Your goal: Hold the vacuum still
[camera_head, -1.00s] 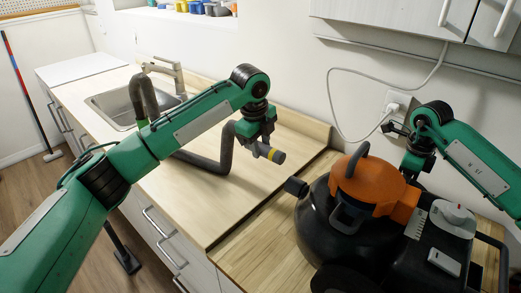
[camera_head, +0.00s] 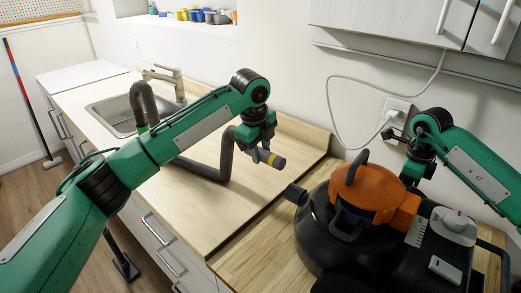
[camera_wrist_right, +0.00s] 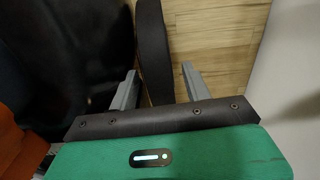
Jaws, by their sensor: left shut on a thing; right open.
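The vacuum (camera_head: 365,191) has an orange top and a round black body. It stands upright on the wooden counter at the right. Its dark ribbed hose (camera_head: 227,157) loops over the counter near the sink. My right gripper (camera_head: 397,135) is open behind the vacuum, near the wall. In the right wrist view, a black curved strip (camera_wrist_right: 153,50) lies between the open fingers (camera_wrist_right: 158,88). I cannot tell whether they touch it.
A white cord (camera_head: 332,108) runs to a plug at the wall outlet (camera_head: 398,105), close to my right gripper. The sink (camera_head: 112,118) with its faucet (camera_head: 170,80) is at the left. The counter's middle (camera_head: 215,205) is clear. Cabinets (camera_head: 400,18) hang above.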

